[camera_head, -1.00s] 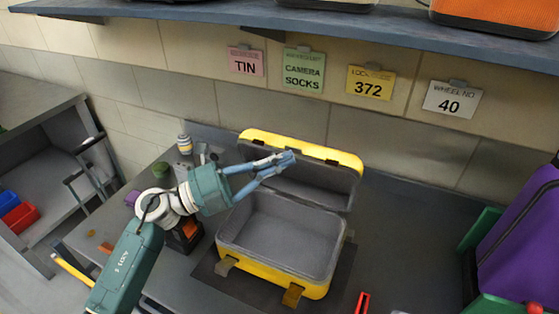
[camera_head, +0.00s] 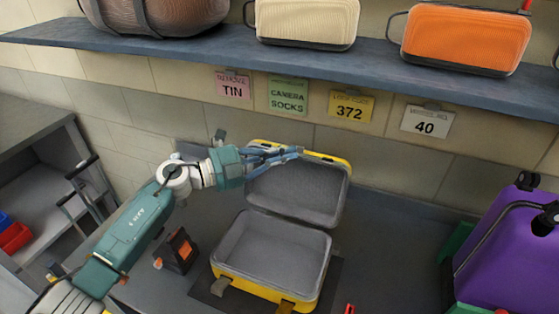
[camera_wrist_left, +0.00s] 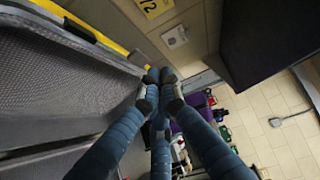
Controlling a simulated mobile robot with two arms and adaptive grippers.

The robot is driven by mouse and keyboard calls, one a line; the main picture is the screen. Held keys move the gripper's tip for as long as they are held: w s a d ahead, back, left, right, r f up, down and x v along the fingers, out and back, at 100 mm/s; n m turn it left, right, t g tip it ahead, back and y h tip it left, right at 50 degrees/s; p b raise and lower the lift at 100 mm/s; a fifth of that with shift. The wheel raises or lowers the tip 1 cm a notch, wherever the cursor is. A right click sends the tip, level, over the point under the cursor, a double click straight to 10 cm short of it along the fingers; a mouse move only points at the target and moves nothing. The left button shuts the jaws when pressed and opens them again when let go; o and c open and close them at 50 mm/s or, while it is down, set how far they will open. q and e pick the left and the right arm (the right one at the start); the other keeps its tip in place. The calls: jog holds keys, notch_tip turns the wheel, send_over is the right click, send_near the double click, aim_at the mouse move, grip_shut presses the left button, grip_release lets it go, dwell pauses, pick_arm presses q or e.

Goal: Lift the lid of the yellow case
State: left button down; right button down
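The yellow case (camera_head: 262,288) lies on the dark worktop with its grey inside empty. Its lid (camera_head: 308,192) stands raised at the back, grey lining facing me and yellow rim on top. My left gripper (camera_head: 297,151) reaches in from the left across the upper part of the lid, its blue fingertips near the top rim. In the left wrist view the fingertips (camera_wrist_left: 158,88) are drawn together with nothing seen between them, beside the lid's rim (camera_wrist_left: 112,45). Whether they touch the lid I cannot tell. My right gripper is not in view.
A shelf (camera_head: 200,50) with bags overhangs the back wall, above several paper signs. A purple suitcase (camera_head: 510,250) stands at the right. An orange-and-black item (camera_head: 177,251) sits left of the case. The worktop between case and suitcase is mostly clear.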

pick_arm(q)
jog(key=shift+w+d+f+b, duration=0.1)
jog(key=shift+w+d+b, duration=0.15)
jog(key=shift+w, duration=0.25)
jog(key=shift+w+d+f+b, duration=0.1)
jog(key=shift+w+d+b, duration=0.1)
jog(key=shift+w, duration=0.3)
jog(key=shift+a, duration=0.1)
